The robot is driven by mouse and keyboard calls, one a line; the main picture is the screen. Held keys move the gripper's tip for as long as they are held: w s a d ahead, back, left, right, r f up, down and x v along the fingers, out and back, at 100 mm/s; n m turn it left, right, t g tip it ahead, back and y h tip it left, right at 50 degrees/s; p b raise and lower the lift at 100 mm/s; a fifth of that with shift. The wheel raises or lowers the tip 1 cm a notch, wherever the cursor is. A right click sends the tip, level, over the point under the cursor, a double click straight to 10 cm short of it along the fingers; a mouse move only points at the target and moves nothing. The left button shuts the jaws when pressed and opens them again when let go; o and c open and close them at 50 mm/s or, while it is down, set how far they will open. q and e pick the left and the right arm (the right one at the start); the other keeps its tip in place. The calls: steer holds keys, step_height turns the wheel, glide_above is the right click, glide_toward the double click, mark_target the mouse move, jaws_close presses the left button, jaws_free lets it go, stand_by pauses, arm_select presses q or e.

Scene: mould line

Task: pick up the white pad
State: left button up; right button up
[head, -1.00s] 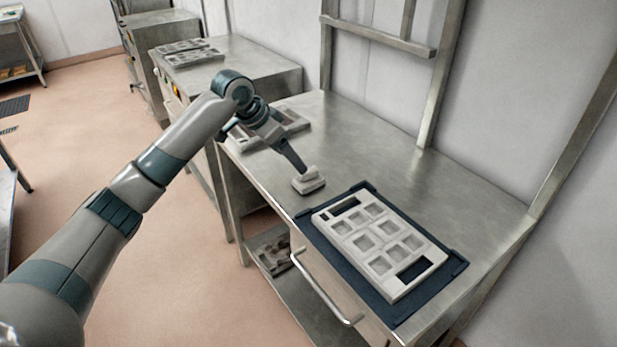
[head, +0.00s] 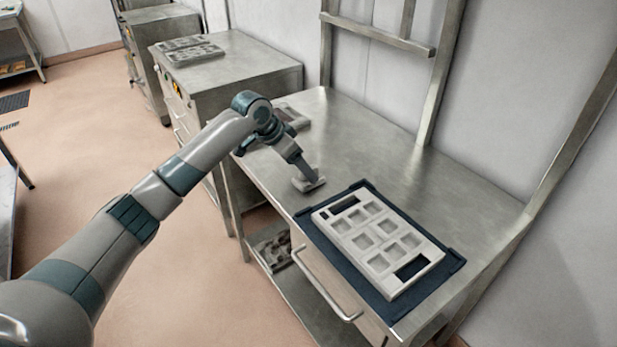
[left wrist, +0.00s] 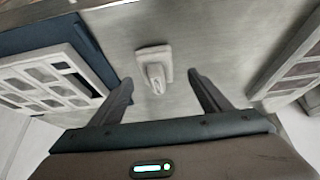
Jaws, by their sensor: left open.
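The white pad (head: 308,184) lies on the metal bench, left of the dark blue mat. In the left wrist view the pad (left wrist: 146,52) is a pale block with a raised grip on top, between and just beyond my fingertips. My left gripper (head: 304,174) is low over the pad, its fingers partly covering the pad in the head view. In the left wrist view the left gripper (left wrist: 160,80) is open, with a finger to either side of the grip. Whether the fingers touch the pad cannot be told. My right gripper is not in view.
A pale mould tray (head: 352,242) with several square pockets lies on the dark blue mat (head: 447,268), right of the pad. Another tray (head: 292,117) sits at the bench's far left end, partly behind my arm. The bench (head: 385,160) is clear behind the pad.

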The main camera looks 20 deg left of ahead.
arm_select(q)
steer(key=shift+w+d+f+p, duration=0.35)
steer(key=shift+d+f, duration=0.15)
steer(key=shift+f, duration=0.1)
steer(key=shift+w+d+f+p, duration=0.3)
steer(key=shift+d+f, duration=0.15)
steer(key=shift+f, duration=0.1)
steer(key=shift+w+d+f, duration=0.1)
steer(key=shift+w+f, duration=0.1)
steer(key=shift+f, duration=0.25)
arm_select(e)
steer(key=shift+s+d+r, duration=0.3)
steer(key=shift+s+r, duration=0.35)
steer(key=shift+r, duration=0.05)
arm_select(q)
steer(key=c, duration=1.2)
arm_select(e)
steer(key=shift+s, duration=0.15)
